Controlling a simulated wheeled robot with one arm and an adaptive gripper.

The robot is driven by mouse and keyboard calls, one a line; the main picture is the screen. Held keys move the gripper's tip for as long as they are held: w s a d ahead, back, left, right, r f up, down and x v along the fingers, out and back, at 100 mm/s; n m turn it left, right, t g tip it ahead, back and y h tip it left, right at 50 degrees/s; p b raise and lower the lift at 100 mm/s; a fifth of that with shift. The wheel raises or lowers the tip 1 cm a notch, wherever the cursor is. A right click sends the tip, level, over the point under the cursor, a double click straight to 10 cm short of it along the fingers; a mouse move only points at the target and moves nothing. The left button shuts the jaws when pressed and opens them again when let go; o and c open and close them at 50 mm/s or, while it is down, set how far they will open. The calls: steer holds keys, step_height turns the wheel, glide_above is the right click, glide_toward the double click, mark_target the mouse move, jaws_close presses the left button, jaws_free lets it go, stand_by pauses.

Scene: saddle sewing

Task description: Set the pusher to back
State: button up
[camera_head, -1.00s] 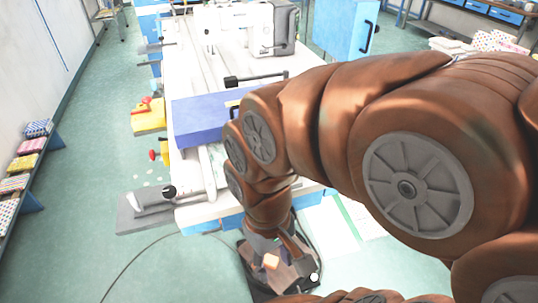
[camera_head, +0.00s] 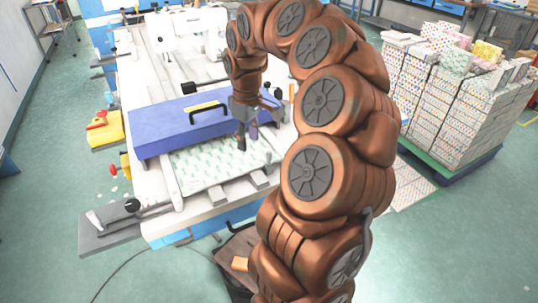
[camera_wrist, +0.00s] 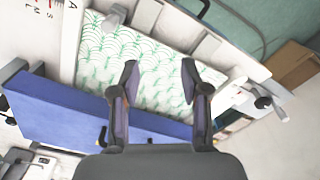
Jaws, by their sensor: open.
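The long blue bar (camera_head: 165,131) with a black handle (camera_head: 207,108) looks like the pusher. It lies across the white machine table behind a white sheet with a green wavy pattern (camera_head: 205,170). In the wrist view the blue bar (camera_wrist: 60,112) runs along the lower left, and the patterned sheet (camera_wrist: 155,90) lies beyond the fingers. My gripper (camera_head: 247,139) points down over the sheet near the bar's right end. In the wrist view my gripper (camera_wrist: 159,68) is open with nothing between its fingers.
A black-knobbed lever (camera_head: 132,206) sticks out at the table's front left. Yellow and red parts (camera_head: 104,130) are on the left side. A white machine head (camera_head: 185,28) stands at the back. Stacked patterned boxes (camera_head: 440,95) stand on the right.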

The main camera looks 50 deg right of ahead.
glide_above(269, 154)
steer(key=shift+w+d+f+m, duration=0.15)
steer(key=shift+d+f+m, duration=0.05)
steer(key=shift+f, duration=0.45)
steer(key=shift+w+d+f+m, duration=0.15)
steer(key=shift+f+m, duration=0.05)
steer(key=shift+f, duration=0.4)
steer(key=shift+f+p, duration=1)
steer(key=shift+f, duration=2.9)
jaws_close()
